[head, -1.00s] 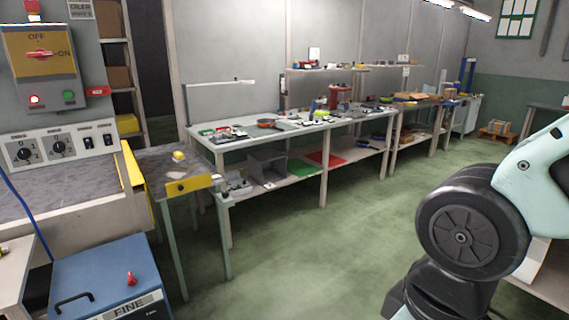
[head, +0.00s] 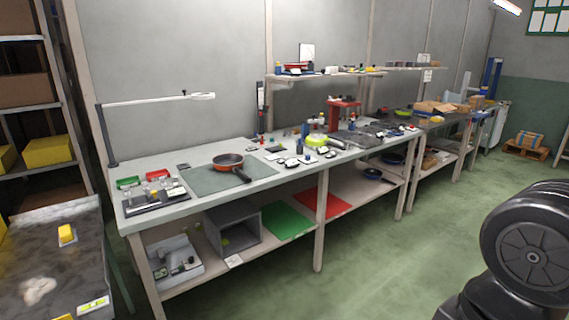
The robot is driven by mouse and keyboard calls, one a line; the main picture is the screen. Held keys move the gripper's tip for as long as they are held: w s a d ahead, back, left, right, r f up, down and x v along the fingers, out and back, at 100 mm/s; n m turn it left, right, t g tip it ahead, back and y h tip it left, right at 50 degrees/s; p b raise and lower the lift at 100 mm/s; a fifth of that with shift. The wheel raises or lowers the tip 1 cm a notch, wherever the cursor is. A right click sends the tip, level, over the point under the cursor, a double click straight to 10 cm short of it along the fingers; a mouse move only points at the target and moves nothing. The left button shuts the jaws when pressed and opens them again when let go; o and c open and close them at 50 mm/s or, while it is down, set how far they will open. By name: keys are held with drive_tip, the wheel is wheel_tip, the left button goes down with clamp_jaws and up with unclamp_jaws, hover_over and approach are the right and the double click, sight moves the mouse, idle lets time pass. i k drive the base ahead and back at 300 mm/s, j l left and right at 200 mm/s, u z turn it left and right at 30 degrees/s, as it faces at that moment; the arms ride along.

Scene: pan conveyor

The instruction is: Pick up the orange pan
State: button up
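The orange pan (head: 229,161) lies on a grey-green mat (head: 204,182) on the left half of the long workbench (head: 262,176). Its dark handle points to the lower right, toward the bench's front edge. Part of my arm shows large at the right edge of the head view. My gripper is outside the view, well apart from the pan.
A tray of small parts (head: 152,197) is left of the mat. A lamp arm (head: 150,102) reaches over the bench's back left. Green floor (head: 345,275) before the bench is clear.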

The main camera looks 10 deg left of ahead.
sight(226, 162)
drive_tip(key=i+u, duration=0.2)
drive_tip(key=i, duration=0.3)
drive_tip(key=i+l+u, duration=0.2)
drive_tip(key=i, duration=0.25)
drive_tip(key=i+l+u, duration=0.2)
drive_tip(key=i, duration=0.3)
drive_tip(key=i+l+u, duration=0.3)
drive_tip(key=i+u, duration=0.15)
drive_tip(key=i+l+u, duration=0.65)
drive_tip(key=l+u, duration=0.25)
drive_tip(key=i+l, duration=0.1)
drive_tip(key=l, duration=0.15)
drive_tip(key=l+u, duration=0.15)
drive_tip(key=i+l, duration=0.05)
drive_tip(key=l, duration=0.05)
